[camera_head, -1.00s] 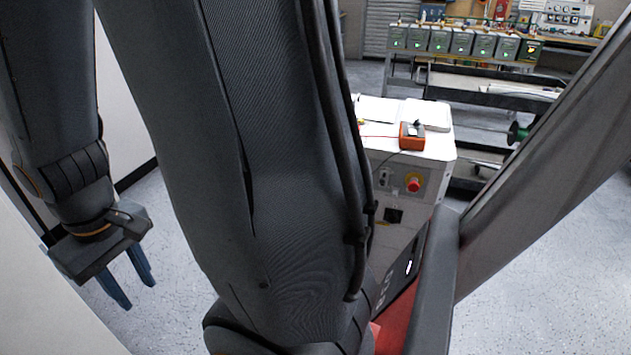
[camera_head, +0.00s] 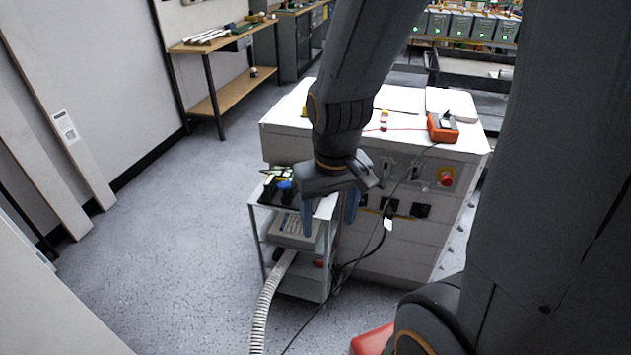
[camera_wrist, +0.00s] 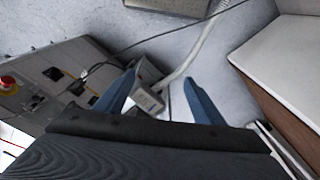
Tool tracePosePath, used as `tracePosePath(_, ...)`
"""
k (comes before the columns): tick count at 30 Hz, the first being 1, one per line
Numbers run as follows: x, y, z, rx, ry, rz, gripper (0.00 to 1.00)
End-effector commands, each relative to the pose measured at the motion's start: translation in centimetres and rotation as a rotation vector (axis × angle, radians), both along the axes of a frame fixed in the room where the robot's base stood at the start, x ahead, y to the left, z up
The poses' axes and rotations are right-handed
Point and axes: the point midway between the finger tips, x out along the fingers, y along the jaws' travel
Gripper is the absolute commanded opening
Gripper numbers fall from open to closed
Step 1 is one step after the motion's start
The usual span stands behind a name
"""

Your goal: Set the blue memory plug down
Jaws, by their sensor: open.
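My gripper (camera_head: 329,212) hangs in front of the small cart beside the white cabinet, fingers down. Its two blue fingers are apart with nothing between them. The wrist view also shows the gripper (camera_wrist: 159,80) open and empty. A small blue item (camera_head: 285,185) lies among green and yellow pieces on the cart's top, just left of the gripper. It may be the blue memory plug, but it is too small to be sure. The gripper body hides part of the cart top.
The small cart (camera_head: 257,222) holds a grey box on its lower shelf, with a pale corrugated hose (camera_head: 264,308) running down. The white cabinet (camera_head: 283,141) carries an orange meter (camera_head: 441,127) and has cables on its front. A workbench (camera_head: 200,45) stands behind. Floor to the left is clear.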

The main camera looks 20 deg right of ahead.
Motion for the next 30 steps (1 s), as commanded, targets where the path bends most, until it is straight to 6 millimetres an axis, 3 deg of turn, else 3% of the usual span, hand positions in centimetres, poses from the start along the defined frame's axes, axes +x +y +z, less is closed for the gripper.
tracePosePath(5, 5.6, -0.8, -4.0, -0.015, -0.148, 0.025, 0.74)
tracePosePath(12, 15.1, -2.2, -9.5, -0.025, -0.449, 0.075, 0.74)
tracePosePath(18, 21.0, -2.4, -13.0, -0.004, -0.704, 0.115, 0.74)
tracePosePath(24, 24.6, -2.2, -15.5, 0.037, -0.957, 0.139, 0.74)
tracePosePath(30, 25.9, -2.1, -16.6, 0.084, -1.178, 0.139, 0.74)
